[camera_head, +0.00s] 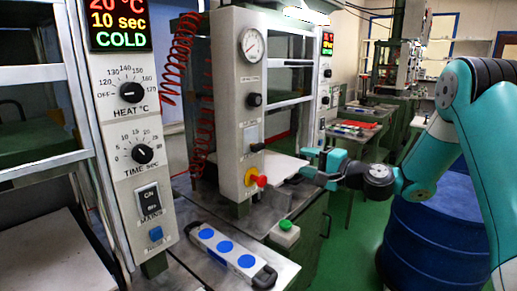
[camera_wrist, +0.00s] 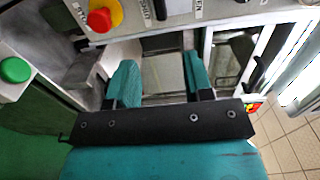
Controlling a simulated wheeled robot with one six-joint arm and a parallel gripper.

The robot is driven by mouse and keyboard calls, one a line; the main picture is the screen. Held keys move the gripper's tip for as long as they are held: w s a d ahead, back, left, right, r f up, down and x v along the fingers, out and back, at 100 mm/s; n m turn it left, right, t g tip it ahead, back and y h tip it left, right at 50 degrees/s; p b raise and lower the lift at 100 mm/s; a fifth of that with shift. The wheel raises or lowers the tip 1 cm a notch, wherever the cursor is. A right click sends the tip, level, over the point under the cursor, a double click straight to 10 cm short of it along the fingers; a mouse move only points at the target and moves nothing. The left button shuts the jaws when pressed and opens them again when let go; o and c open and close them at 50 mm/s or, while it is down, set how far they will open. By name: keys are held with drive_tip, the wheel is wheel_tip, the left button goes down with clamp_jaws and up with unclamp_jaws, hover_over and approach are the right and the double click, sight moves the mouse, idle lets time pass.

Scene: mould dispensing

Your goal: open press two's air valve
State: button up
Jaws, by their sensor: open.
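The middle press's pale control panel (camera_head: 228,80) carries a round gauge (camera_head: 252,43), a black knob (camera_head: 254,99) and a small black lever (camera_head: 257,147) below it. I cannot read which of these is labelled as the air valve. A red-and-yellow stop button (camera_head: 255,178) sits low on the panel; it also shows at the top left of the wrist view (camera_wrist: 102,16). My gripper (camera_head: 306,164) is to the right of the panel's lower part, apart from it. In the wrist view its two teal fingers (camera_wrist: 161,78) are spread with nothing between them.
The near-left press panel (camera_head: 128,120) has heat and time dials and a display reading COLD. A mould bar with blue discs (camera_head: 223,247) lies in front. A green button box (camera_head: 285,232) stands right of it. A blue drum (camera_head: 425,235) stands beneath my arm. Green floor is clear between.

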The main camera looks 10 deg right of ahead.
sight(261, 148)
drive_tip(key=p+x, duration=0.5)
drive_tip(key=x, duration=1.2)
drive_tip(key=shift+a, duration=0.1)
